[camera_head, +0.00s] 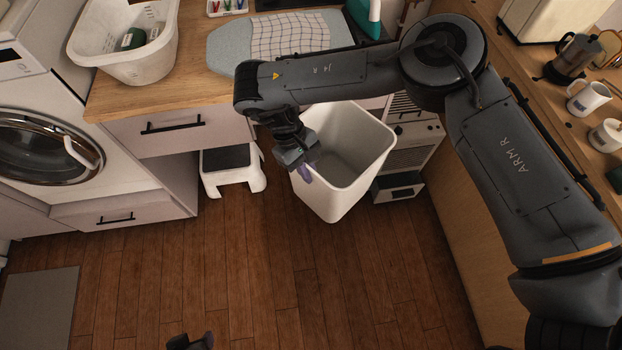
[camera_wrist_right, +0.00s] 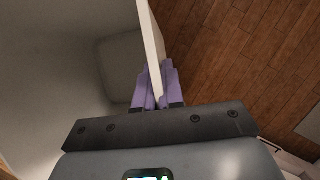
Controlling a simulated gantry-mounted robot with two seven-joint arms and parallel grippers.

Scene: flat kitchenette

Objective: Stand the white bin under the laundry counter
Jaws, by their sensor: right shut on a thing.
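The white bin (camera_head: 358,180) is upright or slightly tilted, in front of the laundry counter (camera_head: 130,95), to the right of its drawer front. I cannot tell whether its base touches the floor. My right gripper (camera_head: 304,173) is shut on the bin's left wall at the rim. In the right wrist view, its purple fingers (camera_wrist_right: 158,88) pinch the thin wall of the bin (camera_wrist_right: 60,75), one inside and one outside. The bin looks empty. Only a dark tip of my left gripper (camera_head: 190,342) shows at the bottom edge.
A white step stool (camera_head: 232,170) with a dark top stands under the counter, left of the bin. A pale slatted unit (camera_head: 412,140) stands right of it. A laundry basket (camera_head: 130,60) and ironing board (camera_head: 225,50) are on the counter. The wooden floor in front is clear.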

